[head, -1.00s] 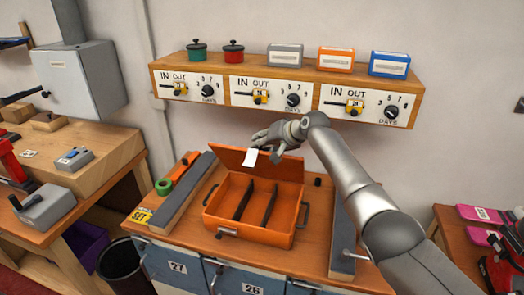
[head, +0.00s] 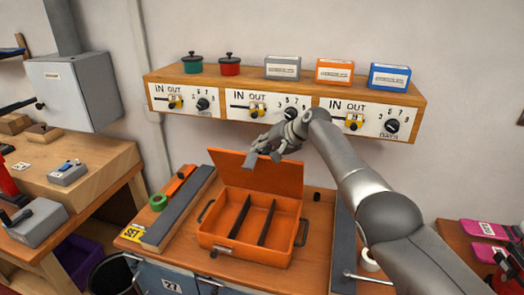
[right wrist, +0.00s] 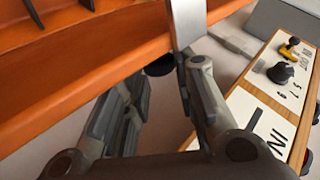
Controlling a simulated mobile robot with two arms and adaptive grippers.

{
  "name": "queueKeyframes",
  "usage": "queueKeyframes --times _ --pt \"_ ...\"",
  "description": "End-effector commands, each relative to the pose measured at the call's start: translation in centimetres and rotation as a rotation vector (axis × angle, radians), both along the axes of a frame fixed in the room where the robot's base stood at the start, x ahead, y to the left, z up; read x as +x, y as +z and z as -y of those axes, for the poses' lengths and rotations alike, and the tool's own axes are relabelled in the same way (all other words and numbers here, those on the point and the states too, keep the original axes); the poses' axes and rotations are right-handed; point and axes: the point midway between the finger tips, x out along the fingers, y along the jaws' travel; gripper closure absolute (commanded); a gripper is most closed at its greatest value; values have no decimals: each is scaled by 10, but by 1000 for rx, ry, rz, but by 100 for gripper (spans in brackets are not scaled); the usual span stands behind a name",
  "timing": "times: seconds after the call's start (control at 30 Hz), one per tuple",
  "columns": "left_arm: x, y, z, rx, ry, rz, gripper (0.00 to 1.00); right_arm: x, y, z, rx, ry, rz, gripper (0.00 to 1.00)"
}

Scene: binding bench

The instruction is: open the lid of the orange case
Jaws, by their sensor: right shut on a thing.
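The orange case (head: 218,243) sits on the bench with its box open to view and two dark dividers inside. Its lid (head: 240,172) stands up at the back, leaning away from the box. My right gripper (head: 272,148) is at the lid's upper edge, shut on the grey tab (head: 256,160) of the lid. In the right wrist view the tab (right wrist: 187,20) crosses the orange lid (right wrist: 100,65) and runs down between the fingers (right wrist: 163,88). My left gripper is not in view.
A wall shelf (head: 420,105) with dials and small boxes is just above and behind my right gripper. A dark grey bar (head: 180,210) and a green roll (head: 158,202) lie left of the case. My right arm covers the bench to its right.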

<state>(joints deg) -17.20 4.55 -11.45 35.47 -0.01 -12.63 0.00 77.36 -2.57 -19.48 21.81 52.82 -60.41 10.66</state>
Motion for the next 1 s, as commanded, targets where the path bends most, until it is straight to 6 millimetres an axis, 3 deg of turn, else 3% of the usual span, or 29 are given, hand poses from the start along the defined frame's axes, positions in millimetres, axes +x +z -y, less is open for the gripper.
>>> queueKeyframes --times 0.23,0.27,0.4,1.0 --pt "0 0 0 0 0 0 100 0 -1 0 -1 0 -3 100" --pt "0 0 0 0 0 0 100 0 -1 0 -1 0 -3 71" --pt "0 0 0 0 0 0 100 0 -1 0 -2 0 -2 53" --pt "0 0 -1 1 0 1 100 -4 7 7 1 1 2 53"
